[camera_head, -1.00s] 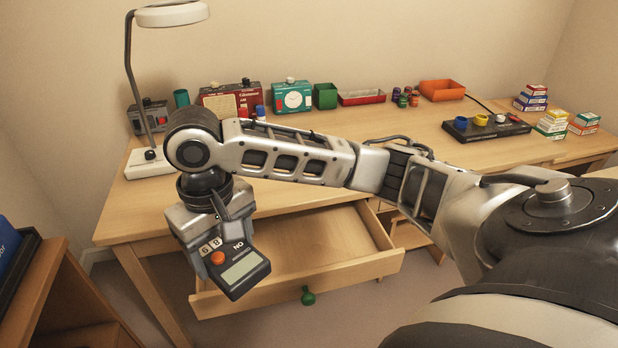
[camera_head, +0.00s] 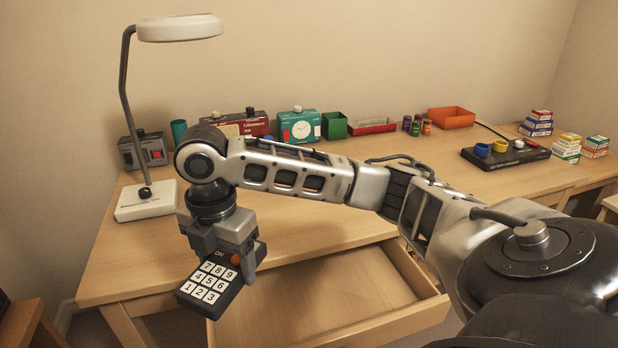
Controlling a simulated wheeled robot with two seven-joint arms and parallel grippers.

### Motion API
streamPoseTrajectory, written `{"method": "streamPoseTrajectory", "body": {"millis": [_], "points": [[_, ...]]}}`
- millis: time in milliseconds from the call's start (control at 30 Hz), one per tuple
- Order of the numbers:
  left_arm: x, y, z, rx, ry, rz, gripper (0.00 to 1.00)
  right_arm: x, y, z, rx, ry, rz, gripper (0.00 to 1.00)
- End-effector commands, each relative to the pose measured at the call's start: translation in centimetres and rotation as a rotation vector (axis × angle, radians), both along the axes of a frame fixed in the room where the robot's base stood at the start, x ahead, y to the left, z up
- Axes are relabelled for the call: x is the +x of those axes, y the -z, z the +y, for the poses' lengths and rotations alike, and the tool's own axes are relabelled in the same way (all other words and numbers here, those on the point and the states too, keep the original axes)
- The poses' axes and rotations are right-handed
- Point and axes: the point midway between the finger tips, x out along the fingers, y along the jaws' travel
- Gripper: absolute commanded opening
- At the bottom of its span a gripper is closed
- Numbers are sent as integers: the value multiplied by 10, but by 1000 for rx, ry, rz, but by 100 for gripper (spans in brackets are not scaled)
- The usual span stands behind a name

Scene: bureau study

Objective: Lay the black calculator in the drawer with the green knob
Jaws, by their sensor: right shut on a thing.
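The black calculator (camera_head: 211,286) has white number keys and an orange button. My left gripper is not in view.
The desk top (camera_head: 330,218) spans the scene. A white lamp (camera_head: 146,200) stands at its left. A radio, a teal clock (camera_head: 299,127), a green cup, trays, an orange bin (camera_head: 451,117), small boxes and a black panel (camera_head: 506,154) line the back.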

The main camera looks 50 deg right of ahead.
Motion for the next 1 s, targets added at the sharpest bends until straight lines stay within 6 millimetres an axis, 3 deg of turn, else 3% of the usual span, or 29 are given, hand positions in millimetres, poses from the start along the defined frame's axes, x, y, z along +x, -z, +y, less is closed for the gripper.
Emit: {"method": "streamPoseTrajectory", "body": {"millis": [100,300,567,667,1000], "points": [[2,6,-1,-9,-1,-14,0,3,11,-9,1,-288,-2,41],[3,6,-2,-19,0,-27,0,7,17,-18,3,-623,-2,41],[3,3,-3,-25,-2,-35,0,7,20,-20,4,-731,-1,41],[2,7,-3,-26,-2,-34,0,7,35,-20,5,-730,1,41],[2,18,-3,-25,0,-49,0,6,122,-20,4,-729,2,41]]}}
